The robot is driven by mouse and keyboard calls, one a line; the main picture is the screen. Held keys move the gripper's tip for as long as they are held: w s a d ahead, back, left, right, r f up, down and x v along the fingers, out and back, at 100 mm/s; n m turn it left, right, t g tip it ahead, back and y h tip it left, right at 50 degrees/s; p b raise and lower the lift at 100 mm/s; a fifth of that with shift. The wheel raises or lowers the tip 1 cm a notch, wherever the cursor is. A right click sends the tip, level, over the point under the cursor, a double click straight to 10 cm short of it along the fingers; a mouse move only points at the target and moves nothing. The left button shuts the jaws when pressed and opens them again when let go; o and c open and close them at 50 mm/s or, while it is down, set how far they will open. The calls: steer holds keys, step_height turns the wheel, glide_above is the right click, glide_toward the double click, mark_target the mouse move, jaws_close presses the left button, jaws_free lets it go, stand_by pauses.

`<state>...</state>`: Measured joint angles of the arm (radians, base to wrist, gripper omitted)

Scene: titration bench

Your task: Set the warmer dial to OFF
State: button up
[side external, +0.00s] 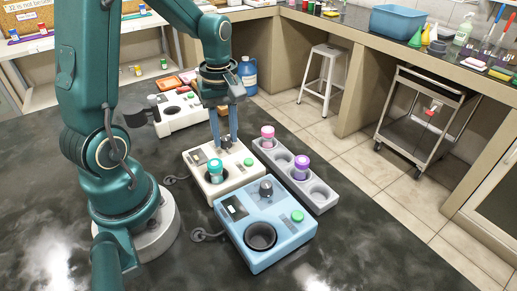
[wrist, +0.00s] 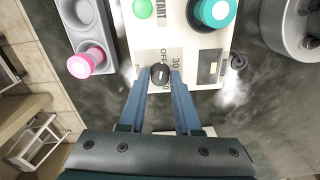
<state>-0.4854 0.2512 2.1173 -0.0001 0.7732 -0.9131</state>
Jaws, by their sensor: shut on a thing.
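The cream warmer (side external: 238,180) sits on the dark bench with a teal-capped bottle (side external: 215,166) standing in it; the wrist view also shows the warmer (wrist: 190,38). Its black dial (wrist: 160,75) has a pale mark on top, and printed labels, including OFF and 30, lie beside it. I cannot tell for sure which label the mark faces. My gripper (wrist: 160,78) points down with its blue fingers shut on the dial, one on each side. In the side view, the fingers (side external: 224,136) reach the warmer's back part and the dial is hidden.
A blue device (side external: 270,245) with its own dark dial (side external: 266,188) stands in front. A grey rack (side external: 322,200) with pink-capped and purple-capped bottles stands to the right. Another white device (side external: 180,115) is behind. Free bench lies at front right.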

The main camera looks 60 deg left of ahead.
mark_target(227, 139)
steer(key=o, duration=1.5)
steer(key=shift+r, duration=3.5)
steer(key=shift+w+d+r, duration=0.1)
steer(key=shift+d+r, duration=0.1)
steer(key=s+d+r+m+t, duration=0.3)
steer(key=s+d+m+t, duration=0.2)
steer(key=d+m, duration=0.6)
steer(key=s+m, duration=0.1)
steer(key=m, duration=0.4)
steer(key=shift+s+t, duration=0.3)
steer(key=shift+s, duration=0.05)
